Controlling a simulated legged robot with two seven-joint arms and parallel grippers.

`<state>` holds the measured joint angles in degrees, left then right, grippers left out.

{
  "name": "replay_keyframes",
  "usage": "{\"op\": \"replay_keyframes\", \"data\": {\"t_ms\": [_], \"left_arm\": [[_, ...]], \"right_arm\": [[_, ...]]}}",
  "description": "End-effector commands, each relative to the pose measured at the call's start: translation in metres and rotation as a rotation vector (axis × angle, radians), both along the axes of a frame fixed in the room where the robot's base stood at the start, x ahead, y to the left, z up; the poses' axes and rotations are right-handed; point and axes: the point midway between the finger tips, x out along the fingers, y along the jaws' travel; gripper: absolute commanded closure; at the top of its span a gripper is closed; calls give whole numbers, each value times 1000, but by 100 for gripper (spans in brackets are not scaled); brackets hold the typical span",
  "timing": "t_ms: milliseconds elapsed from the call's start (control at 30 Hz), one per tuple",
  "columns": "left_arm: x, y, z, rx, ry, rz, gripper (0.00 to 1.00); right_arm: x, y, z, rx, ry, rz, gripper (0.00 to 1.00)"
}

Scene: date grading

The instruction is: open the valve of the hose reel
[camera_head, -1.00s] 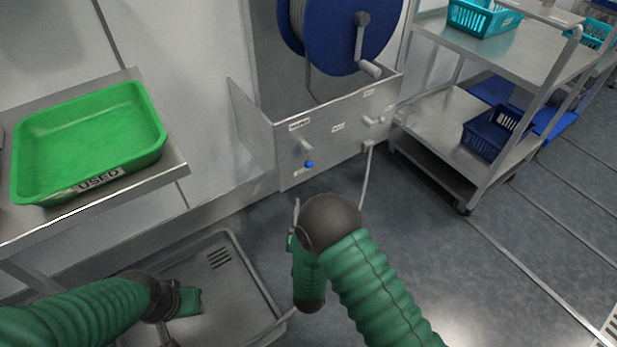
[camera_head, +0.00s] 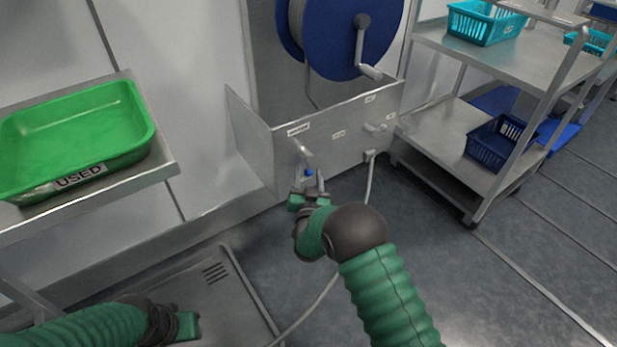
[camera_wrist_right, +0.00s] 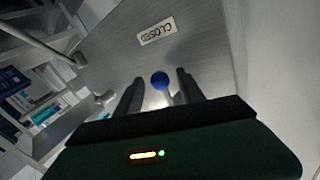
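The blue hose reel (camera_head: 372,52) with its grey crank is mounted on the wall above a steel panel (camera_head: 342,150). A valve lever (camera_head: 301,150) with a blue ball end (camera_head: 308,172) sticks out of the panel's left part. In the right wrist view the blue ball (camera_wrist_right: 160,80) shows in the gap between my fingers, below a "CLOSED" label (camera_wrist_right: 157,30). My right gripper (camera_head: 308,184) is at the lever's end, open; its fingers (camera_wrist_right: 159,88) stand apart on either side of the ball, without clear contact. My left gripper (camera_head: 188,326) is low at the left, its fingers not discernible.
A green "USED" tray (camera_head: 140,150) sits on a steel table at left. A second fitting (camera_head: 376,128) and a hose are on the panel's right. A steel cart (camera_head: 440,125) with baskets stands right. A grey floor basin (camera_head: 225,290) lies below; open floor is at right.

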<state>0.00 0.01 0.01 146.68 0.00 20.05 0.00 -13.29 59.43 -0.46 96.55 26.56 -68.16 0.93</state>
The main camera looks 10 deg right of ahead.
Motion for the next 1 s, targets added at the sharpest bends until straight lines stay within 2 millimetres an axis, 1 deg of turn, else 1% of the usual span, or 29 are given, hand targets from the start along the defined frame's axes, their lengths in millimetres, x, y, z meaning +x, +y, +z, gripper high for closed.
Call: {"op": "replay_keyframes", "data": {"t_ms": [33, 300, 333, 1000], "left_arm": [[0, 0, 0, 0, 0, 0, 64], [0, 0, 0, 0, 0, 0, 64], [0, 0, 0, 0, 0, 0, 64], [0, 0, 0, 0, 0, 0, 64]], "right_arm": [[0, 0, 0, 0, 0, 0, 62], [0, 0, 0, 0, 0, 0, 97], [0, 0, 0, 0, 0, 0, 100], [-1, 0, -1, 0, 1, 0, 100]]}}
